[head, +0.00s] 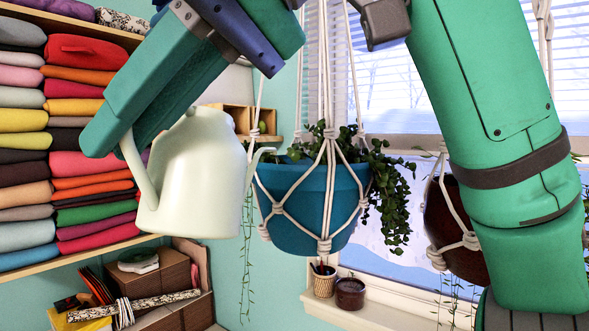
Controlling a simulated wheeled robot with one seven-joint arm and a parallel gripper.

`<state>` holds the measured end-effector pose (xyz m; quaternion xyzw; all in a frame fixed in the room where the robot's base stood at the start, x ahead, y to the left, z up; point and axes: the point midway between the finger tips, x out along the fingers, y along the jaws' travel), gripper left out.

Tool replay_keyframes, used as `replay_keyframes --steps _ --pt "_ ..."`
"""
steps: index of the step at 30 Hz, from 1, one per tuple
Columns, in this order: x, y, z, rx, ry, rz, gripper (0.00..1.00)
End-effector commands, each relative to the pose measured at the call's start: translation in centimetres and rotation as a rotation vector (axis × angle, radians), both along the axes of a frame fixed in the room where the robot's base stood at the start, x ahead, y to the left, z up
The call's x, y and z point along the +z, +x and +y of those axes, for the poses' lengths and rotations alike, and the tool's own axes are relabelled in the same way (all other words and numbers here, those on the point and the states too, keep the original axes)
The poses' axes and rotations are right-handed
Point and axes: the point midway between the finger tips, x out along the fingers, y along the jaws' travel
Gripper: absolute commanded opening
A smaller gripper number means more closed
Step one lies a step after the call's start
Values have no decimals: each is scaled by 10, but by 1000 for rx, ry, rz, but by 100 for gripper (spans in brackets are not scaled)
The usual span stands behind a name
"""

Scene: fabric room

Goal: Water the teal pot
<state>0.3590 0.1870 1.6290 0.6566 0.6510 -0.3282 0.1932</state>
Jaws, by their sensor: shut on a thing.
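My gripper (112,140) is at the left, shut on the handle of a pale cream watering can (195,175). The can hangs roughly upright in the air, its spout reaching right toward the teal pot (305,225). The spout's tip is close to the pot's left rim; whether it is over the rim or in front of it, I cannot tell. The teal pot hangs in a white macrame rope hanger and holds a trailing green plant (385,195). No water shows at the spout.
A dark brown hanging pot (437,215) is at the right, partly behind my arm. Shelves of folded fabric (90,180) stand at the left, with boxes (150,280) below. A windowsill (375,315) holds a small woven pot (323,284) and a dark jar (350,293).

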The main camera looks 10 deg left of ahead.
Motion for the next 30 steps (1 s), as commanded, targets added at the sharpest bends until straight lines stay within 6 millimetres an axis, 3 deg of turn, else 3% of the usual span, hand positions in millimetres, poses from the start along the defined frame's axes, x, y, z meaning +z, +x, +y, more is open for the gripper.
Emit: replay_keyframes --steps 9,30 --pt "38 23 -2 2 22 142 0" --pt "48 43 0 0 29 180 0"
